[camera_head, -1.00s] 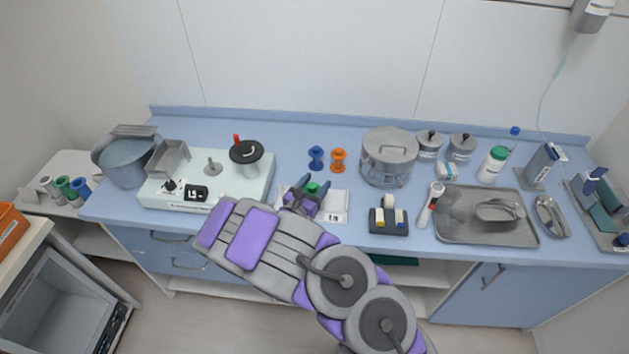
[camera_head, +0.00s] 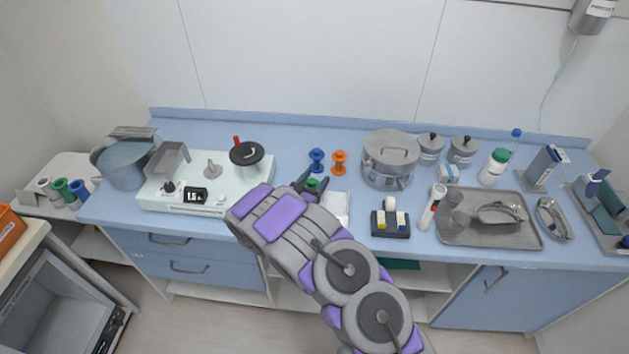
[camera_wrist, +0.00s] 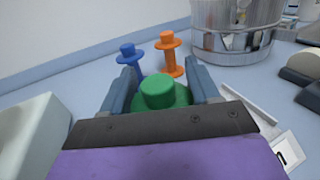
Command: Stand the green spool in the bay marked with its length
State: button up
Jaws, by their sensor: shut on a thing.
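The green spool (camera_head: 312,184) is between the fingers of my gripper (camera_head: 309,182), above the counter's front middle. In the wrist view the green spool (camera_wrist: 158,92) shows its round top between the two blue-grey fingers of my gripper (camera_wrist: 160,78), which are shut on it. Its lower part is hidden by the gripper, so I cannot tell whether it touches anything below. A white card or plate (camera_head: 337,206) lies just right of the gripper. It carries a dark mark in the wrist view (camera_wrist: 283,150), too partial to read. No bay is clearly identifiable.
A blue spool (camera_head: 317,160) and an orange spool (camera_head: 339,162) stand behind the gripper. A pale device (camera_head: 215,205) with a small display is left. A steel pot (camera_head: 389,160) is back right. A black holder (camera_head: 390,230) and a metal tray (camera_head: 470,234) are farther right.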

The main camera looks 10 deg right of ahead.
jog(key=o, duration=1)
jog(key=shift+f, duration=0.1)
jog(key=shift+o, duration=0.2)
